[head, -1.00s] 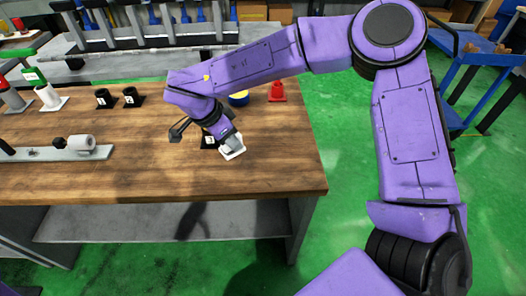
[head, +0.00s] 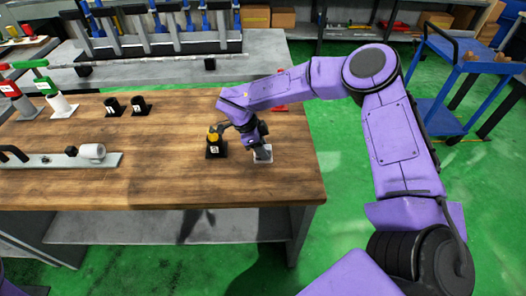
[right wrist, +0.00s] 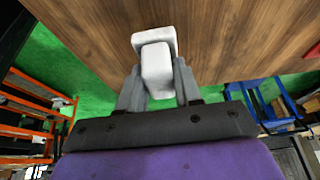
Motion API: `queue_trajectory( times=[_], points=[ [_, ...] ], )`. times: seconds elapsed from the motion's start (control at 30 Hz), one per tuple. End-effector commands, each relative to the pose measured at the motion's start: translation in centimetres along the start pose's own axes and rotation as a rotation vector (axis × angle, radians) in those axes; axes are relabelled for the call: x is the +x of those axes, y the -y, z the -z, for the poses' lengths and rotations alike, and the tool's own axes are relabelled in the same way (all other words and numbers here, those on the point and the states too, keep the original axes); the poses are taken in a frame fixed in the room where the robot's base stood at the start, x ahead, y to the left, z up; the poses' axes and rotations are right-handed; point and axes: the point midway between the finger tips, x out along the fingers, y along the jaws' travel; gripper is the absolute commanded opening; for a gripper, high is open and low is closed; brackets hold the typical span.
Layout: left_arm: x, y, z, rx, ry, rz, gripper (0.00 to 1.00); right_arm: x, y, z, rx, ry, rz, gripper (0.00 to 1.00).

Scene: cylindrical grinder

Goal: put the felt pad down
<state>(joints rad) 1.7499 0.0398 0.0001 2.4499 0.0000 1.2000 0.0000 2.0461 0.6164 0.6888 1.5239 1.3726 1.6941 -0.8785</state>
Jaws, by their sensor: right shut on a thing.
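My right gripper (head: 262,147) is over the table's front right part and points down. It is shut on a white-grey block, which I take to be the felt pad (right wrist: 157,72). In the right wrist view, the two grey fingers (right wrist: 158,92) press its sides, and its wider white end lies against the wood background. In the head view, a white edge of the pad (head: 263,158) shows below the fingers, close to the tabletop. I cannot tell whether it touches the wood. My left gripper is not in view.
Just left of the gripper stands a black labelled base (head: 215,151) with a yellow top. A red thing (head: 281,104) stands behind. The wooden table (head: 160,180) is clear in front.

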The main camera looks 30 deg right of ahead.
Motion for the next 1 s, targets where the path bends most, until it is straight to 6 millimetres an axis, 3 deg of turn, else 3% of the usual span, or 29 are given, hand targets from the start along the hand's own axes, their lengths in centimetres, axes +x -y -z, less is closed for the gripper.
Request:
queue_trajectory(
  times=[0.2, 0.57, 0.6, 0.63, 1.0],
  points=[
    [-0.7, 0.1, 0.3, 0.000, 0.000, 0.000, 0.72, 3.1, 0.2, -1.0, 0.001, -0.001, -0.001, 0.10],
    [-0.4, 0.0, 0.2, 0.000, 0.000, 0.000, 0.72, 3.7, 0.2, -1.2, 0.001, -0.001, 0.000, 0.10],
    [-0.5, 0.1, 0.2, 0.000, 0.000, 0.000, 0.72, 3.5, 0.2, -1.2, 0.001, -0.001, 0.000, 0.47],
    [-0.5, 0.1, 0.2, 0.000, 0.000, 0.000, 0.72, 3.5, 0.2, -1.2, 0.001, -0.001, 0.000, 0.57],
    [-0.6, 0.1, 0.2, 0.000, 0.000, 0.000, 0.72, 2.9, 0.3, -1.1, 0.001, 0.001, 0.002, 0.59]
  ],
)
